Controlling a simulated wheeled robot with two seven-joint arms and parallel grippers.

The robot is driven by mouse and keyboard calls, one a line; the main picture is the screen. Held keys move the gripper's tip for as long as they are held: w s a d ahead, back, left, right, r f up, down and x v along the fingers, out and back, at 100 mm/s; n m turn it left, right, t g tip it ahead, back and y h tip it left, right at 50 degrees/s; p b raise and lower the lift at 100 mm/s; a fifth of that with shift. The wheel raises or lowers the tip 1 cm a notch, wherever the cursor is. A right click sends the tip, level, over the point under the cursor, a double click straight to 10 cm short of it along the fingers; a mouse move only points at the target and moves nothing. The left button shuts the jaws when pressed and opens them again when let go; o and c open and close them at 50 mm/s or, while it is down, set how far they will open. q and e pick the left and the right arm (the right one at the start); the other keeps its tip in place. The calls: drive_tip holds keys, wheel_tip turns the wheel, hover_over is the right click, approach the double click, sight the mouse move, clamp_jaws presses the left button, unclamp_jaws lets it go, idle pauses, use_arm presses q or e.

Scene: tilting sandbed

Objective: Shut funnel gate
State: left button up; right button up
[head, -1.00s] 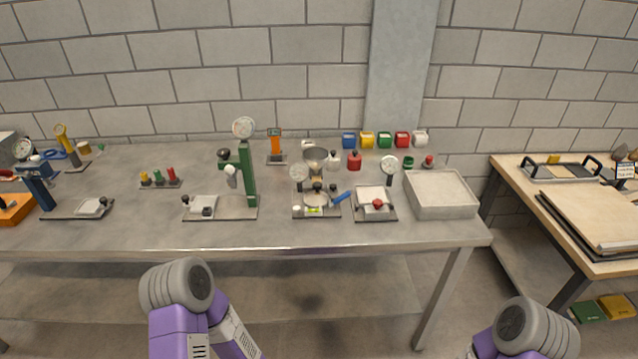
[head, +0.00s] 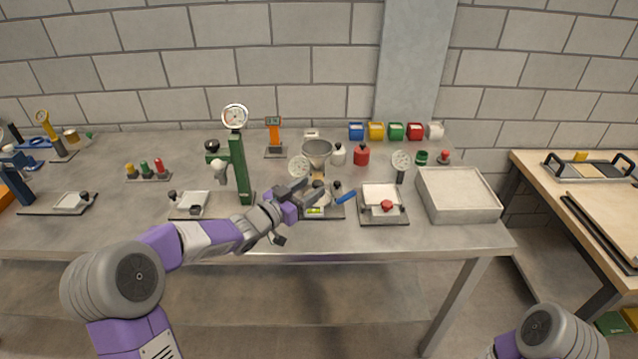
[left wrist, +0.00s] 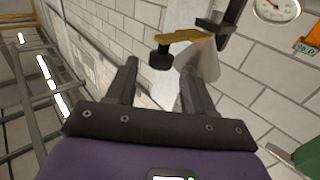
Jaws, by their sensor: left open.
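The metal funnel (head: 316,150) stands on a small stand near the middle of the bench, mouth up. In the left wrist view the grey funnel cone (left wrist: 200,62) shows beside a brass gate lever (left wrist: 187,37) with a black knob (left wrist: 160,58). My left gripper (head: 303,191) is at the funnel stand, low and in front of the funnel. In the left wrist view my left gripper (left wrist: 158,72) is open, with the knob beyond and roughly between its fingertips. I cannot tell whether they touch. My right gripper is out of view.
A green press stand (head: 240,170) with a dial is left of the funnel. A blue-handled tool (head: 346,197), a plate with a red knob (head: 384,193) and a grey sand tray (head: 458,207) are to the right. Red and white bottles stand behind. The bench front is clear.

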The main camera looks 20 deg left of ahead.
sight(317, 182)
use_arm(q)
drive_tip(key=shift+x, duration=1.95)
clamp_jaws()
drive_tip(key=shift+r, duration=0.1)
